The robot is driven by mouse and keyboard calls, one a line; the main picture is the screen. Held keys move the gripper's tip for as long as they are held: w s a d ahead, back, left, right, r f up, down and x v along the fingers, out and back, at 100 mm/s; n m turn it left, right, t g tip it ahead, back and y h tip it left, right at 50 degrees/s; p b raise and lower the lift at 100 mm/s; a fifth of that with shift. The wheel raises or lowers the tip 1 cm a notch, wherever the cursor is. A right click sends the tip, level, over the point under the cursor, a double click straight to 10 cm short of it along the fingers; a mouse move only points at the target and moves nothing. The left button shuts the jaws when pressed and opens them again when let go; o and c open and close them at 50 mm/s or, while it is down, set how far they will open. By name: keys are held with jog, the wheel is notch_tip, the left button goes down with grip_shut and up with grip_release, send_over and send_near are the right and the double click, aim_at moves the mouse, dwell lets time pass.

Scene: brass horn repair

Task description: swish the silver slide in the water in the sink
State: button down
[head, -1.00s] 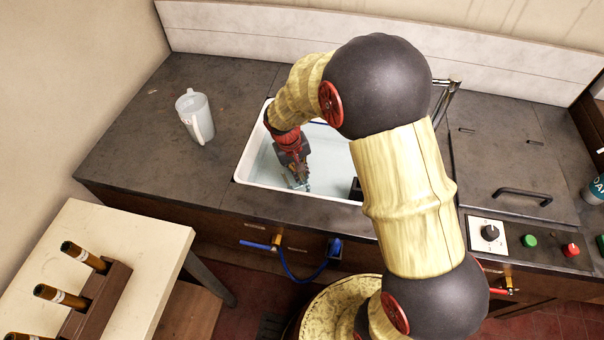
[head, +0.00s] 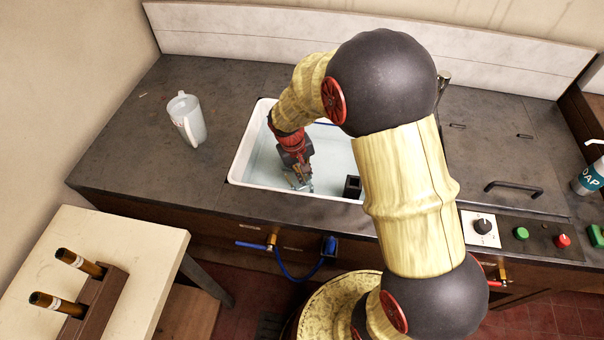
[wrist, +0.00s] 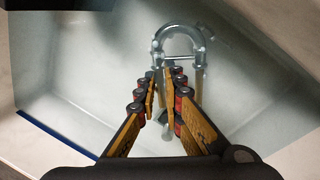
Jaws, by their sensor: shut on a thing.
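The white sink (head: 237,168) is set in the dark counter and holds pale water. My gripper (head: 298,180) reaches down into it, near the front wall. In the wrist view, my gripper (wrist: 166,112) is shut on the silver slide (wrist: 198,84), a U-shaped tube with its curved end pointing away from my wrist. The slide lies over the sink floor and looks at least partly in the water; how deep is hard to tell. In the head view only a small bit of the slide (head: 303,184) shows below my fingers. My arm hides the sink's right side.
A clear jug (head: 187,120) stands on the counter left of the sink. A soap bottle (head: 590,178) stands at the far right.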

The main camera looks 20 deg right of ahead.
jog(key=shift+w+a, duration=0.1)
dwell(0.3)
jog(key=shift+w+a, duration=0.4)
jog(key=shift+a, duration=0.2)
jog(key=shift+w+a, duration=0.35)
jog(key=shift+a, duration=0.2)
jog(key=shift+d, duration=0.15)
jog(key=shift+s+d, duration=0.85)
jog(key=shift+d, duration=0.3)
jog(key=shift+w+a, duration=0.1)
jog(key=shift+a, duration=0.05)
jog(key=shift+w+a, duration=0.4)
jog(key=shift+a, duration=0.2)
jog(key=shift+w+a, duration=0.35)
jog(key=shift+a, duration=0.2)
jog(key=shift+d, duration=0.1)
jog(key=shift+s+d+p, duration=0.2)
jog(key=shift+s+d, duration=0.25)
jog(key=shift+d, duration=0.15)
jog(key=shift+s+d+p, duration=0.2)
jog(key=shift+s+d, duration=0.2)
jog(key=shift+d, duration=0.2)
jog(key=shift+a, duration=0.1)
